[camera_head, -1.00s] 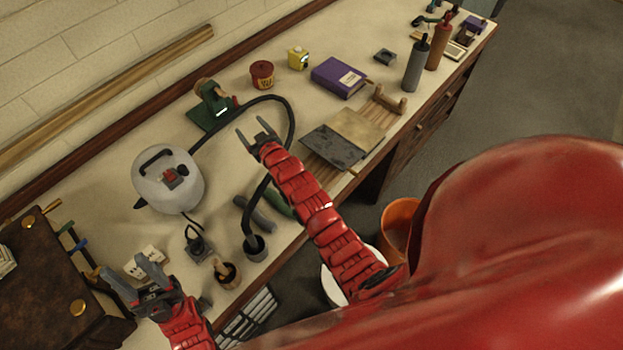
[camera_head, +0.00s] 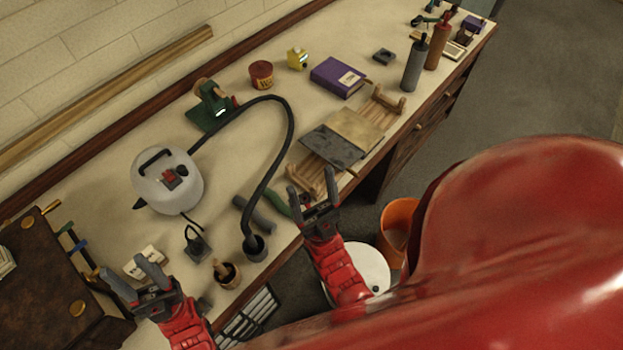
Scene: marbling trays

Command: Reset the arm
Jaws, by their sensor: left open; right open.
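My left gripper (camera_head: 134,280) is open and empty at the lower left, over the front of the bench beside the brown case. My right gripper (camera_head: 313,193) is open and empty, near the front edge of the bench, just below the wooden rack. Its red arm is drawn back toward my body. Neither gripper touches anything that I can see.
The bench (camera_head: 345,35) holds a grey-white steamer-like device (camera_head: 150,190) with a black hose (camera_head: 287,130), a purple book (camera_head: 335,73), a wooden rack with a dark board (camera_head: 330,147) and a brown case (camera_head: 35,290). An orange bucket (camera_head: 398,220) and a white bucket (camera_head: 372,270) stand below.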

